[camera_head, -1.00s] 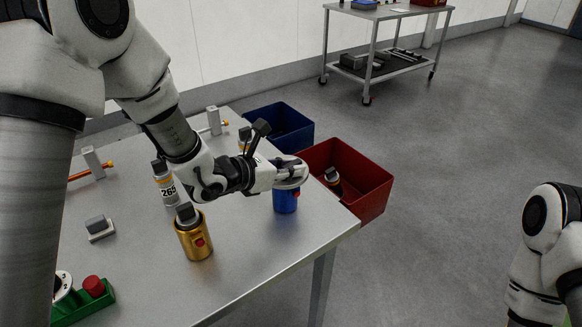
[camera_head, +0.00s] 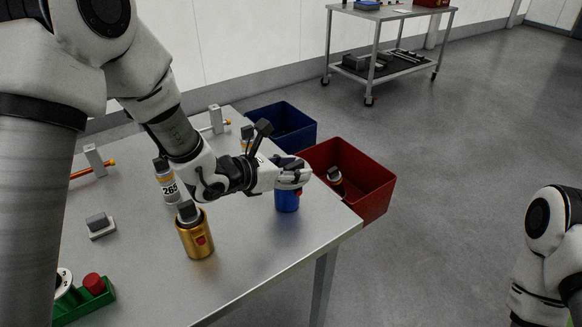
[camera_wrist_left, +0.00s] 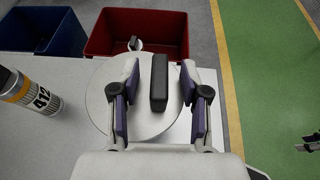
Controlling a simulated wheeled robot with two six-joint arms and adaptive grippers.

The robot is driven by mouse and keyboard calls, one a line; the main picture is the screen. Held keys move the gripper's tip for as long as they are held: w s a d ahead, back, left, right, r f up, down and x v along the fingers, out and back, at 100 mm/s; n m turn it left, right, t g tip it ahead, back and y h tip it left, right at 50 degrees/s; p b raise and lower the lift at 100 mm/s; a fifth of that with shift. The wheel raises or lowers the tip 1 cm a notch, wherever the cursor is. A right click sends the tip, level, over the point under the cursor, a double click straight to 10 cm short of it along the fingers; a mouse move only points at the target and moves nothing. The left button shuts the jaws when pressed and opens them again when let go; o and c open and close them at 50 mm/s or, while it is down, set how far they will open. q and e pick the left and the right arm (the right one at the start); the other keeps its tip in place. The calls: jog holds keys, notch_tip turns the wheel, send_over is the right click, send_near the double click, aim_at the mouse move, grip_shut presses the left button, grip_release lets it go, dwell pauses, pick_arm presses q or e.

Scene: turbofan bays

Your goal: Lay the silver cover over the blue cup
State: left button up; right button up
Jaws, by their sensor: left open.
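The blue cup (camera_head: 287,202) stands upright near the right edge of the metal table, under my left gripper (camera_head: 293,178). The silver cover (camera_wrist_left: 148,127), a round flat disc with a dark bar handle (camera_wrist_left: 159,83), fills the middle of the left wrist view. My left gripper is open, with one finger on each side of the handle and a gap at both sides. The cover appears to lie on top of the cup, but the gripper hides most of their contact in the head view.
A gold canister (camera_head: 195,238) and a bottle marked 265 (camera_head: 168,187) stand left of the cup. A red bin (camera_head: 375,205) and a blue bin (camera_head: 300,128) are beyond the table edge.

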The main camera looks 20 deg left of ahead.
pick_arm(q)
jog(key=v, duration=1.2)
